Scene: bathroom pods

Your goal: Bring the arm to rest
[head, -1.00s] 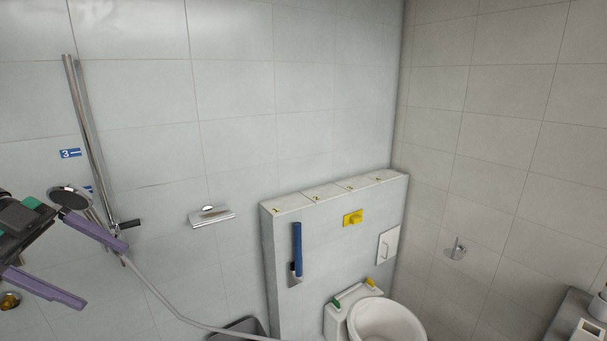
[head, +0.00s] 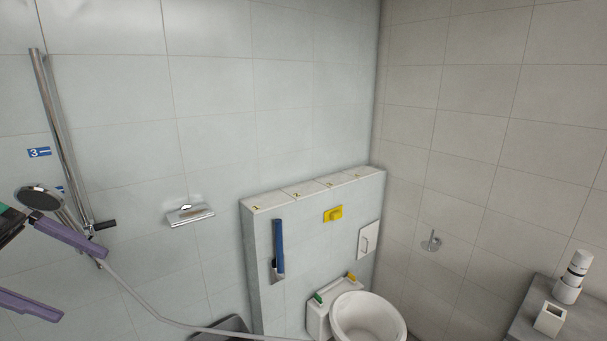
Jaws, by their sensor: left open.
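My left gripper (head: 66,271) shows at the left edge of the head view, with two purple fingers spread apart and nothing between them. Its upper finger overlaps the lower part of the shower head's (head: 40,198) holder area in the picture; I cannot tell whether they touch. The rest of the left arm is cut off by the picture's edge. My right gripper is not in view.
A shower rail (head: 58,130) and hose (head: 140,303) are near the gripper. A soap dish (head: 189,214) is on the wall. A ledge (head: 249,260) with a blue bar (head: 279,246) stands behind the toilet (head: 368,318). A counter (head: 522,316) holds containers at right.

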